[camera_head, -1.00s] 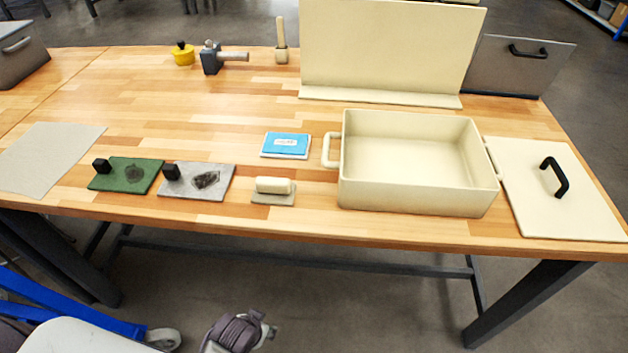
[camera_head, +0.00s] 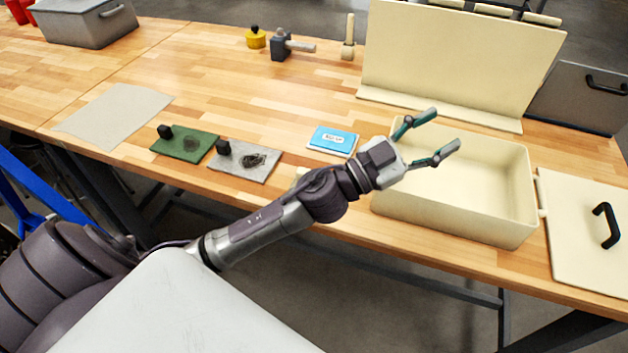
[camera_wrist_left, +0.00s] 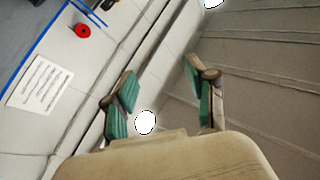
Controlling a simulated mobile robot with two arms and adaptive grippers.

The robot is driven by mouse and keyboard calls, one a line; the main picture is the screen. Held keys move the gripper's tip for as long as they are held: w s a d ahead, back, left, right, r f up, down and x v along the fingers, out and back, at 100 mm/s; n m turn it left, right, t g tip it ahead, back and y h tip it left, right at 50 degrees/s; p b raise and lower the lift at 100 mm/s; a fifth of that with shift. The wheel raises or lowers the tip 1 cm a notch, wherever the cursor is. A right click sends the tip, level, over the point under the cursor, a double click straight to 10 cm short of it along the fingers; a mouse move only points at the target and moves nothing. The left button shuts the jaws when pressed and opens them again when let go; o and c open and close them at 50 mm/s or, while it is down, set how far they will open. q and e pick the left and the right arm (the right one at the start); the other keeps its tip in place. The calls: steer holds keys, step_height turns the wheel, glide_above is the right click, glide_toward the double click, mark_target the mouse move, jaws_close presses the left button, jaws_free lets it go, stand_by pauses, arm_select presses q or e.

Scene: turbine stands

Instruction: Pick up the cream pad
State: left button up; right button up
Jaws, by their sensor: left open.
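The cream pad (camera_head: 302,171), a small cream block, is almost wholly hidden behind my left arm near the table's front edge. Only a sliver of its left end shows in the head view. My left gripper (camera_head: 443,130) is open and empty, raised above the left part of the cream box and to the right of the pad. The wrist view shows its two green-lined fingers (camera_wrist_left: 160,75) spread apart with nothing between them. That view faces away from the table, so the pad does not show there. My right gripper is not in view.
The open cream box (camera_head: 490,212) stands right of the pad. Its lid (camera_head: 580,255) lies farther right. A blue-topped card (camera_head: 333,140) lies behind the pad. A grey plate (camera_head: 262,172) and a green plate (camera_head: 178,153) lie to the left. A tall cream panel (camera_head: 460,65) stands behind the box.

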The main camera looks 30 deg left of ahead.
arm_select(q)
steer(key=d+m+g+h, duration=0.4)
steer(key=m+g+h, duration=0.1)
steer(key=m+g, duration=0.1)
steer(key=n+g+y, duration=0.2)
steer(key=g+y, duration=1)
steer(key=y, duration=0.5)
glide_toward(312, 173)
steer(key=f, duration=0.1)
steer(key=f+p, duration=0.1)
steer(key=f, duration=0.1)
steer(key=w+f+p, duration=0.1)
steer(key=shift+d+f, duration=0.35)
steer(key=shift+f, duration=0.05)
steer(key=f+p, duration=0.1)
steer(key=f, duration=0.1)
steer(key=s+f+p, duration=0.1)
steer(key=f, duration=0.1)
steer(key=shift+d, duration=0.1)
steer(key=shift+w+f, duration=0.15)
steer(key=shift+f, duration=0.55)
jaws_close()
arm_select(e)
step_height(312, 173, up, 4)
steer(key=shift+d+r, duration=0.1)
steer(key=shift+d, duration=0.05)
